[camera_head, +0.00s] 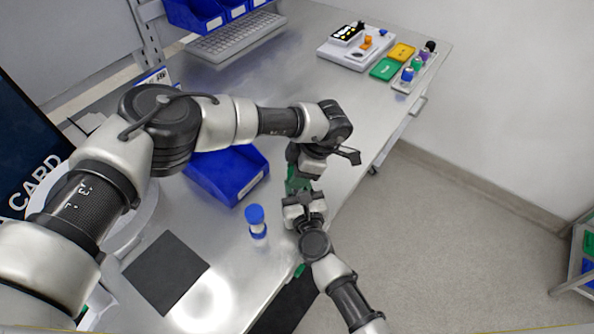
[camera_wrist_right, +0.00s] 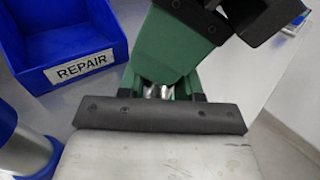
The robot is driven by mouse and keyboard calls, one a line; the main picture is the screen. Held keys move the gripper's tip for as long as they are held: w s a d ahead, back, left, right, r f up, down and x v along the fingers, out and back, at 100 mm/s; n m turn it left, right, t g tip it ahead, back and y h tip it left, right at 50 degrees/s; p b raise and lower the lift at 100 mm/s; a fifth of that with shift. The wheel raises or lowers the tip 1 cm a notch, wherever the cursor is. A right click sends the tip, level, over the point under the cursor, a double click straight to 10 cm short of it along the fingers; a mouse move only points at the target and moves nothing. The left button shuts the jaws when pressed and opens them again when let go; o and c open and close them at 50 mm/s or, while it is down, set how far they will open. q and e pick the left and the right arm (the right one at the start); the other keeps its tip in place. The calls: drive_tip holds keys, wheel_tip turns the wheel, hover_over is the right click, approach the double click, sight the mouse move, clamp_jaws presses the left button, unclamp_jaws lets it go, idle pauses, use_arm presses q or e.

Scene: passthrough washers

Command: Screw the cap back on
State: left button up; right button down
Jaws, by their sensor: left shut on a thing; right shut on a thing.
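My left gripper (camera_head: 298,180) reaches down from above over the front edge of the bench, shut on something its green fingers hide. My right gripper (camera_head: 303,198) is just below it, the two nearly touching. In the right wrist view, a small silvery piece (camera_wrist_right: 157,91) shows between my right gripper's green fingers (camera_wrist_right: 163,90), with the left gripper's green finger (camera_wrist_right: 168,45) close above. I cannot tell which piece is the cap.
A blue bin (camera_head: 228,178) labelled REPAIR (camera_wrist_right: 78,68) sits behind the bottle. A dark square mat (camera_head: 165,272) lies at the front left. A rack (camera_head: 413,76) with several colour-capped bottles and a white device (camera_head: 355,52) stand at the far end.

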use_arm(q)
drive_tip(key=shift+s+a+f, duration=0.1)
drive_tip(key=shift+s+f, duration=0.1)
drive_tip(key=shift+f, duration=0.35)
use_arm(e)
drive_tip(key=shift+w+d+r, duration=0.2)
drive_tip(key=shift+d+r, duration=0.05)
drive_tip(key=shift+r, duration=0.2)
use_arm(q)
drive_tip(key=shift+w+a+f, duration=0.2)
use_arm(e)
drive_tip(key=shift+s+a, duration=0.1)
drive_tip(key=shift+a, duration=0.1)
use_arm(q)
drive_tip(key=o, duration=1)
drive_tip(key=shift+d, duration=0.1)
use_arm(e)
drive_tip(key=shift+d, duration=0.1)
use_arm(q)
drive_tip(key=v, duration=0.3)
drive_tip(key=shift+d+r, duration=0.25)
use_arm(e)
drive_tip(key=shift+f, duration=0.15)
use_arm(q)
drive_tip(key=shift+s+d+r, duration=0.1)
drive_tip(key=shift+d+r, duration=0.05)
drive_tip(key=shift+r, duration=0.2)
drive_tip(key=c, duration=0.5)
use_arm(e)
drive_tip(key=shift+f, duration=0.15)
